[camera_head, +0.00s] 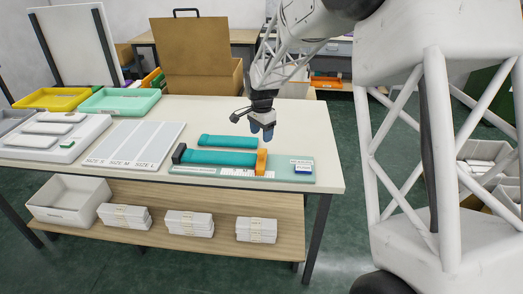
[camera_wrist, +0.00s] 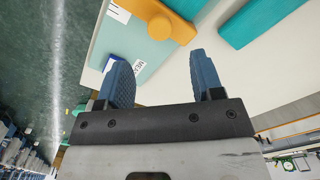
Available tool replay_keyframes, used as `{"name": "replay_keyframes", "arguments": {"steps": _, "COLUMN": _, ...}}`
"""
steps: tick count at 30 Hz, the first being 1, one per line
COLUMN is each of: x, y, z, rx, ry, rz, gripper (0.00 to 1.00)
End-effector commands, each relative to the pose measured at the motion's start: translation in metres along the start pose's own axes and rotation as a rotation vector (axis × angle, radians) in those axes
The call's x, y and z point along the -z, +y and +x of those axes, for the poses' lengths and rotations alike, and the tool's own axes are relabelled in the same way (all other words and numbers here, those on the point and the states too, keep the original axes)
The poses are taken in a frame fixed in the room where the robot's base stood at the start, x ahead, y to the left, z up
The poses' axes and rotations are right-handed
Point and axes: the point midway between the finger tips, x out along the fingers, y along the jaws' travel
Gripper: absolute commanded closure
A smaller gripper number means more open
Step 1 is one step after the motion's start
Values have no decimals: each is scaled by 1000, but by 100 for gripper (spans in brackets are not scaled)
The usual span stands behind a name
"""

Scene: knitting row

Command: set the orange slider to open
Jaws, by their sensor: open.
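The orange slider (camera_head: 261,162) stands upright across the teal measuring board (camera_head: 304,177), at the right end of a teal knitted piece (camera_head: 222,158) lying along the board. In the wrist view the orange slider (camera_wrist: 166,22) shows at the top, with a rounded knob, beyond my fingertips. My gripper (camera_head: 262,131) is above the table, just behind and above the slider, pointing down. In the wrist view my gripper's two blue fingers (camera_wrist: 163,78) are apart with nothing between them. The gripper does not appear to touch the slider.
A second teal piece (camera_head: 228,141) lies behind the board. A small blue and white block (camera_head: 302,166) sits at the board's right end. A size sheet (camera_head: 134,145), green tray (camera_head: 120,101) and yellow tray (camera_head: 54,99) are left. The table right of the board is clear.

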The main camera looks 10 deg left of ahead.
Motion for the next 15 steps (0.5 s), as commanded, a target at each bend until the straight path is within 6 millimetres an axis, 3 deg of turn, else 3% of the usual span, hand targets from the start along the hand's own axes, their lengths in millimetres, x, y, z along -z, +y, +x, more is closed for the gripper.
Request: {"name": "replay_keyframes", "arguments": {"steps": 15, "x": 0, "y": 0, "z": 6, "rx": -2, "ry": -1, "rz": 1, "gripper": 39}}
